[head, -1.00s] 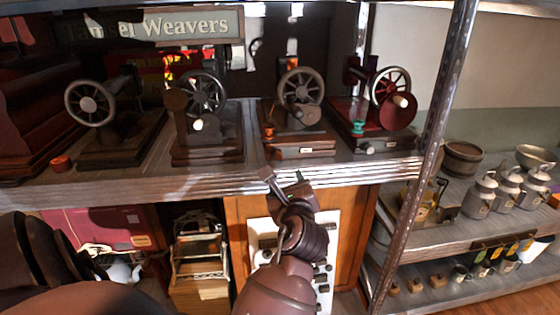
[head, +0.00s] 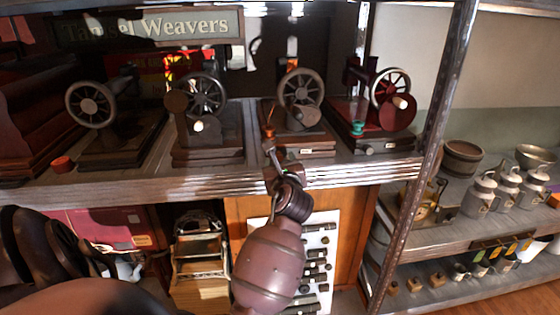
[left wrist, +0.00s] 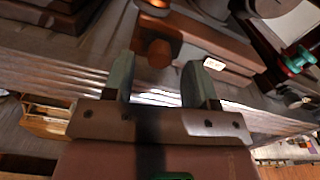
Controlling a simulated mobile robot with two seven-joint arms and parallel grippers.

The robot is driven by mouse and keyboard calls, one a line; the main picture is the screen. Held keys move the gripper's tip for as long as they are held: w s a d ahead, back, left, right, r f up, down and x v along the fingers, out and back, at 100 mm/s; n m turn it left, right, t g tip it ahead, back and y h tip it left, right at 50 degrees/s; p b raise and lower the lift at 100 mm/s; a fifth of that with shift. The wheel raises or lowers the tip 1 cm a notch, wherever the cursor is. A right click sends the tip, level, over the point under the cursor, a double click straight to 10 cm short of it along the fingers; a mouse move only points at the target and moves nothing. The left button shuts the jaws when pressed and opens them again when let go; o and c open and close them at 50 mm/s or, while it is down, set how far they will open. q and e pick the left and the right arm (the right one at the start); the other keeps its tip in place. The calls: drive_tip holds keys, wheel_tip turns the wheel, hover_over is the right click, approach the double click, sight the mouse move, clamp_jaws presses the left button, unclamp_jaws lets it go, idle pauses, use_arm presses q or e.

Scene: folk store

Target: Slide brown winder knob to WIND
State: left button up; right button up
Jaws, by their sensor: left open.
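A small orange-brown knob (head: 268,131), which looks like the brown winder knob, stands at the front left of the third sewing machine (head: 302,112) on the shelf. In the left wrist view the knob (left wrist: 160,53) is just beyond and between my open fingertips. My left gripper (head: 272,150) is open and empty at the shelf's front edge, just below and in front of the knob. It also shows in the left wrist view (left wrist: 158,76). A small pale plate (left wrist: 214,63) is on the machine's base; I cannot read WIND on it. My right gripper is not in view.
Other machines stand on both sides, one with a red-orange knob (head: 62,164) at left, one red machine with a green knob (head: 357,128) at right. The shelf edge (head: 200,182) runs below. A metal post (head: 432,130) rises at right.

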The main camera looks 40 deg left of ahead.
use_arm(q)
drive_tip(key=shift+w+a, duration=0.25)
drive_tip(key=shift+a, duration=0.1)
clamp_jaws()
drive_tip(key=shift+w+d, duration=0.2)
drive_tip(key=shift+w, duration=0.05)
drive_tip(key=shift+w+d+p, duration=0.8)
drive_tip(key=shift+w+d, duration=0.2)
drive_tip(key=shift+w, duration=0.2)
drive_tip(key=shift+c, duration=2.2)
unclamp_jaws()
drive_tip(key=o, duration=0.4)
drive_tip(key=shift+w+d, duration=0.1)
drive_tip(key=shift+w, duration=0.05)
drive_tip(key=shift+o, duration=0.2)
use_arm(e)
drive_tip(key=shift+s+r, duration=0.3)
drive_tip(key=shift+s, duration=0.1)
